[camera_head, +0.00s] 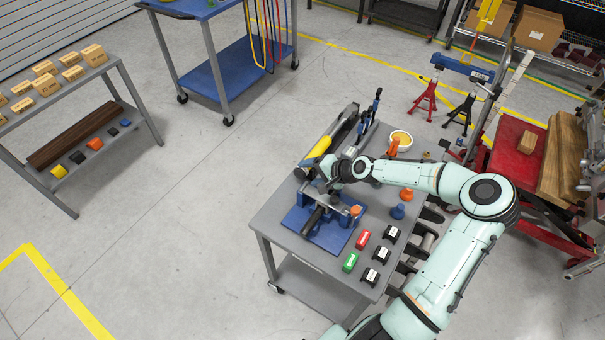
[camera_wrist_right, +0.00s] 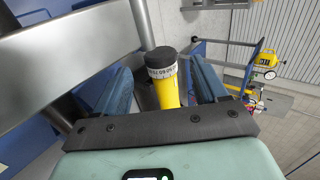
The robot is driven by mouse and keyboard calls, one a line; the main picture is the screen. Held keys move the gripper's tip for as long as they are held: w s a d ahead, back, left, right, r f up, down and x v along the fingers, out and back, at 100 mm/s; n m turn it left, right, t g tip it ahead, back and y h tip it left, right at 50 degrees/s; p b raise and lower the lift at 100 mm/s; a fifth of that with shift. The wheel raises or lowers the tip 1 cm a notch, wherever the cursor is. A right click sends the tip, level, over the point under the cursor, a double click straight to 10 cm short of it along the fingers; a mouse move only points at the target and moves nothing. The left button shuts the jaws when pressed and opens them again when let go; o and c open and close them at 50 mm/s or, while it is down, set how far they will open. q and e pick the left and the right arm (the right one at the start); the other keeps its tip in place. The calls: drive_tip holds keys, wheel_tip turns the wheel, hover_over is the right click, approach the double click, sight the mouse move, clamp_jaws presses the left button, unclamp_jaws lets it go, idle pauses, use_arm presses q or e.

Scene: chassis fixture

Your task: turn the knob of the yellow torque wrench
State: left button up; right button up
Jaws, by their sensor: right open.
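The yellow torque wrench (camera_head: 320,146) shows its yellow handle at the far left of the cart top, just behind my right gripper. In the right wrist view its black end knob (camera_wrist_right: 160,57) sits above a pale marked ring and the yellow handle (camera_wrist_right: 168,93). My right gripper (camera_head: 314,168) is open, and in the wrist view its two blue fingers (camera_wrist_right: 162,85) stand one on each side of the handle, with visible gaps. The rest of the wrench is hidden. My left gripper is not in view.
A blue fixture (camera_head: 292,218) holding a dark cylinder stands on the grey cart (camera_head: 268,226) beside my gripper. A metal bar (camera_wrist_right: 70,50) passes close by in the wrist view.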

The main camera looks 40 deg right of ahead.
sight(304, 174)
drive_tip(key=shift+x, duration=2.4)
drive_tip(key=c, duration=1.1)
